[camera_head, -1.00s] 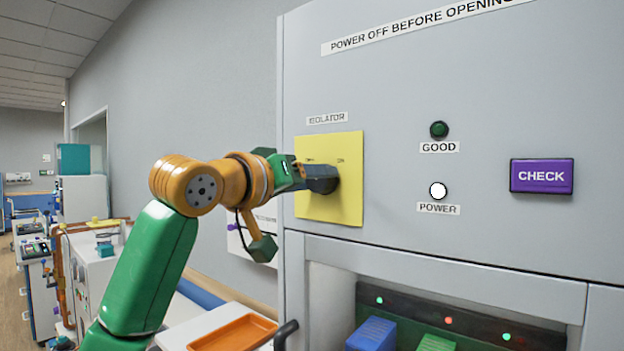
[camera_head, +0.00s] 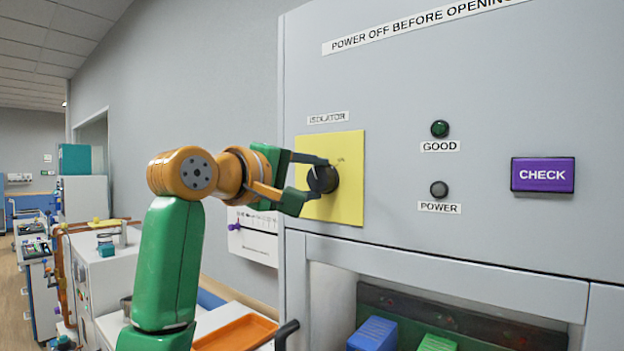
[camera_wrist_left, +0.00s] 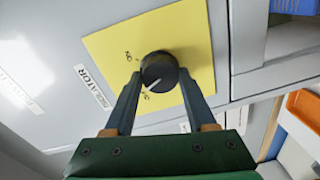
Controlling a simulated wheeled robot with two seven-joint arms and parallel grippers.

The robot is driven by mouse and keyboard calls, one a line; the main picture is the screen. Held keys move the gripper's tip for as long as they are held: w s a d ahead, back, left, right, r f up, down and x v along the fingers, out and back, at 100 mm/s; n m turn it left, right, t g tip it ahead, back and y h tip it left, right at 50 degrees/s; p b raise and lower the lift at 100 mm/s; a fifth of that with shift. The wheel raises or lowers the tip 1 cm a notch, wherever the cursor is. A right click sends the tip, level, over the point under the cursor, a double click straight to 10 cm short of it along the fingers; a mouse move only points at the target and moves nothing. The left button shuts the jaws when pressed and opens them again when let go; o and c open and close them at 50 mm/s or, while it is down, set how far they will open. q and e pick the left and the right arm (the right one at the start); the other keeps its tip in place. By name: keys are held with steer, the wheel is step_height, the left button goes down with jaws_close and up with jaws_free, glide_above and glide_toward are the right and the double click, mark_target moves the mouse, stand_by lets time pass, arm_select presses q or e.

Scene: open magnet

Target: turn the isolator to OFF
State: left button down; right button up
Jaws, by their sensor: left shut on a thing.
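The isolator knob (camera_head: 325,179) is dark and round, on a yellow plate (camera_head: 346,206) at the left of the grey cabinet front. My left gripper (camera_head: 312,179) is shut on the knob, one finger on each side. In the left wrist view the knob (camera_wrist_left: 158,68) sits between the fingertips. Its white pointer line aims toward a small mark beside the left finger, partly hidden and hard to read, and away from the ON mark. The POWER lamp (camera_head: 439,189) is dark. My right gripper is not in view.
The GOOD lamp (camera_head: 439,129) is dark green. A purple CHECK button (camera_head: 542,174) is to the right. Below is an open bay with a blue block (camera_head: 372,335) and a green block (camera_head: 436,343). An orange tray (camera_head: 235,333) lies at lower left.

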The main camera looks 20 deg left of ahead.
arm_select(q)
steer(key=shift+n, duration=2)
steer(key=c, duration=1.6)
jaws_free()
steer(key=shift+c, duration=1.1)
jaws_free()
steer(key=shift+s+a+f+b, duration=0.1)
steer(key=shift+s+f+b, duration=0.05)
steer(key=shift+b, duration=0.2)
steer(key=b+v, duration=0.3)
steer(key=v, duration=0.3)
steer(key=shift+s+a, duration=0.25)
steer(key=shift+s, duration=0.1)
steer(key=shift+w, duration=0.1)
